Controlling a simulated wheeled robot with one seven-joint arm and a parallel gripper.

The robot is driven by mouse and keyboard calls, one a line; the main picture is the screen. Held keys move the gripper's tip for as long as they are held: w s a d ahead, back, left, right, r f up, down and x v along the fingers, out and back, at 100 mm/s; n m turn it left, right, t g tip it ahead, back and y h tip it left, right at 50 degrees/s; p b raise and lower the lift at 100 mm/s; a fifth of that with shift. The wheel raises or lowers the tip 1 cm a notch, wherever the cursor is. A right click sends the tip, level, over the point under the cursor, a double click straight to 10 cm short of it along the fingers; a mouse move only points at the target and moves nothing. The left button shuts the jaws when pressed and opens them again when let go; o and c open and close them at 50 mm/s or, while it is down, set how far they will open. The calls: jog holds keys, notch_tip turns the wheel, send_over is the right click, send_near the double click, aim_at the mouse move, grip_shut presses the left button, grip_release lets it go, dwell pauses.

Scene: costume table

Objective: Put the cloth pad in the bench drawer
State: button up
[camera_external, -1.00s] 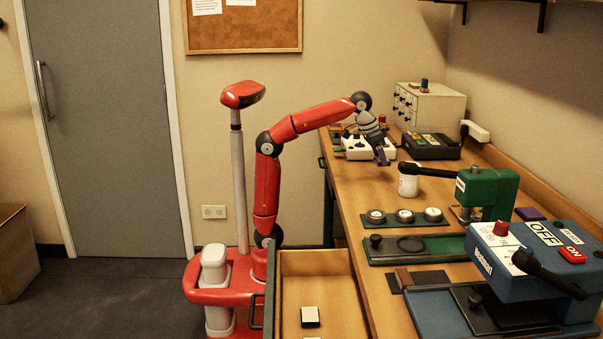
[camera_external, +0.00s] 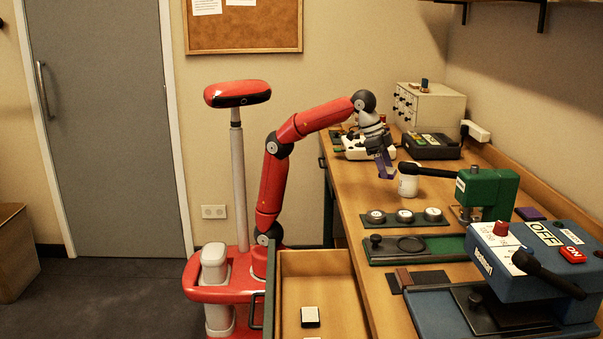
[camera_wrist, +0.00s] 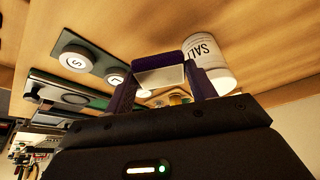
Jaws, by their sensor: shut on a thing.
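My gripper (camera_external: 387,172) is shut on a small flat block with a dark purple edge and a pale face, which I take for the cloth pad (camera_wrist: 160,74). In the wrist view it sits between the two purple fingers. It is held above the bench, just left of the white salt pot (camera_external: 408,184). In the external view the pad cannot be told apart from the fingers. The bench drawer (camera_external: 317,263) is pulled open at the front. A white-topped dark block (camera_external: 310,316) lies inside it, and part of another pale thing shows at the frame's lower edge.
On the bench (camera_external: 352,210) are a rack of round weights (camera_external: 405,217), a green press (camera_external: 485,192), a blue machine (camera_external: 535,268) and a purple block (camera_external: 530,213). A white control box (camera_external: 368,150) stands behind my gripper. Much of the drawer floor is clear.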

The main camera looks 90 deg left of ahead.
jog(key=s+d+m, duration=0.2)
jog(key=s+d, duration=0.1)
jog(key=d, duration=0.2)
jog(key=s+d+f+m+g+h, duration=0.1)
jog(key=s+d+m, duration=0.1)
jog(key=d, duration=0.3)
jog(key=s+d+f+m+h, duration=0.1)
jog(key=s+d+m, duration=0.1)
jog(key=s+d, duration=0.2)
jog(key=shift+s+d+f+g, duration=0.1)
jog(key=shift+s+d+g, duration=0.1)
jog(key=shift+d, duration=0.35)
jog(key=shift+s+d+f+g, duration=0.1)
jog(key=shift+s+d, duration=0.1)
jog(key=shift+d, duration=0.3)
jog(key=s+d+f+m+g, duration=0.1)
jog(key=s+d+m, duration=0.2)
jog(key=s+d, duration=0.3)
jog(key=s+d+f+m+g, duration=0.1)
jog(key=s+d+m, duration=0.25)
jog(key=s, duration=0.55)
jog(key=b, duration=0.3)
send_near(308, 301)
jog(key=shift+h, duration=0.3)
jog(key=x, duration=0.6)
jog(key=shift+w+a+f, duration=0.1)
jog(key=shift+a+f, duration=0.05)
jog(key=shift+a, duration=0.15)
jog(key=shift+f, duration=0.2)
jog(key=o, duration=1)
